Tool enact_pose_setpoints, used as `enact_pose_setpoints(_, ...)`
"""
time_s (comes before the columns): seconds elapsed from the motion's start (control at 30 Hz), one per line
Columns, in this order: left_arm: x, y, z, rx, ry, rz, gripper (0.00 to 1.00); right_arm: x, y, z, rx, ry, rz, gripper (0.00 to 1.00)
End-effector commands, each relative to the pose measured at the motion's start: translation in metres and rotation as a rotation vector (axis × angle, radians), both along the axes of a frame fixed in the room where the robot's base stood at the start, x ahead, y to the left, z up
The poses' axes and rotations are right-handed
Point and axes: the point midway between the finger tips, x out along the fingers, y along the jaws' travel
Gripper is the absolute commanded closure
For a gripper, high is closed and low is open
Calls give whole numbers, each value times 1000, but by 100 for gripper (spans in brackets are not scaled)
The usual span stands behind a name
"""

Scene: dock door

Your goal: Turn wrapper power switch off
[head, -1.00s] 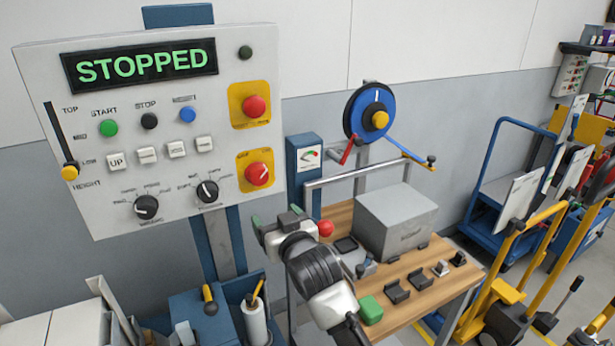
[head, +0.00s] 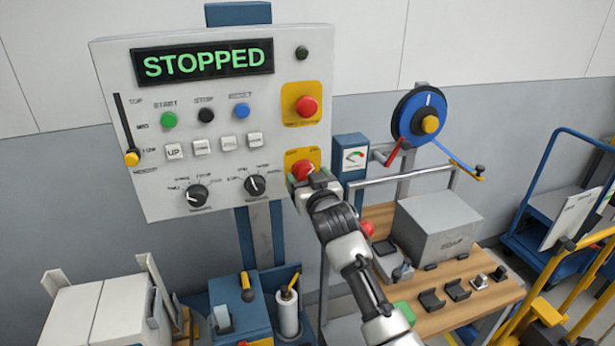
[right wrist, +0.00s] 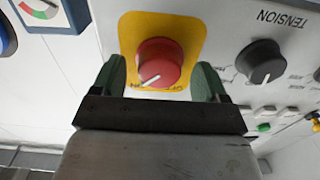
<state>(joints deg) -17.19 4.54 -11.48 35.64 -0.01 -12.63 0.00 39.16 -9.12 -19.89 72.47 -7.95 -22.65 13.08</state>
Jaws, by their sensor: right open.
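The wrapper control panel (head: 222,130) fills the left of the head view, with a green STOPPED display (head: 205,62). The power switch (head: 303,170) is a red rotary knob with a white pointer line on a yellow plate, at the panel's lower right. In the right wrist view the red knob (right wrist: 158,63) sits between the two green fingertips of my right gripper (right wrist: 158,80). The fingers are open, with a gap on both sides of the knob. In the head view my right gripper (head: 313,187) is just below the knob and covers part of its plate. My left gripper is not in view.
A red button (head: 306,106) on a yellow plate is above the knob. Selector knobs (head: 195,195) and small buttons are to its left. A wooden bench (head: 450,298) with a grey box (head: 437,228) and a blue reel (head: 420,118) stands to the right.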

Motion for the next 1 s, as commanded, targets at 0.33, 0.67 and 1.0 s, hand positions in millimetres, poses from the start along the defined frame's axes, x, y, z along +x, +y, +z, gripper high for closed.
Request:
enact_pose_setpoints(0.33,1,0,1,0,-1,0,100,3,1,0,0,0,0,26)
enact_pose_setpoints(0.67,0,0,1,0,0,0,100,3,1,0,0,0,0,73)
enact_pose_setpoints(1.0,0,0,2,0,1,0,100,3,1,0,-47,-14,0,75)
